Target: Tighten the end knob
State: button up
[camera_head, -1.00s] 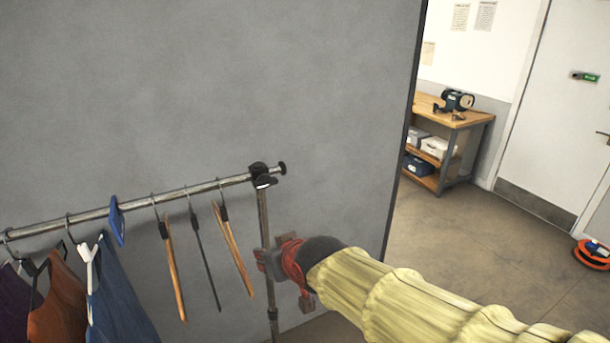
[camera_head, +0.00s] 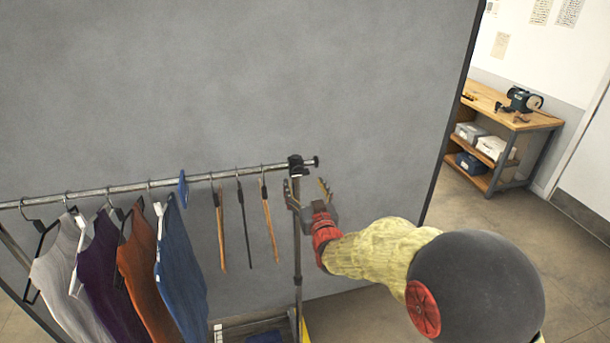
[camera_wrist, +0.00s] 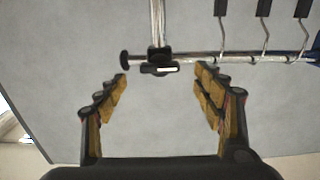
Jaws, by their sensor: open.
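The end knob (camera_head: 314,161) is a small dark knob at the right end of the metal clothes rail (camera_head: 120,188), just past the black corner clamp (camera_head: 296,166) on top of the upright post. In the wrist view the knob (camera_wrist: 125,58) shows left of the clamp (camera_wrist: 158,64), which carries a white label. My gripper (camera_head: 307,190) is open and empty, just below the clamp and knob. No contact shows.
Several garments (camera_head: 105,250) hang on the left of the rail. A grey panel (camera_head: 300,80) stands behind the rack. A workbench (camera_head: 510,118) stands far right.

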aim_at(300, 176)
jog(key=shift+p+x, duration=0.55)
jog(key=shift+x, duration=2.2)
jog(key=shift+c, duration=0.9)
jog(key=c, duration=1)
jog(key=shift+m+b, duration=0.3)
jog(key=shift+b, duration=0.45)
jog(key=m+b, duration=1.7)
jog(key=b, duration=0.7)
jog(key=shift+m, duration=0.3)
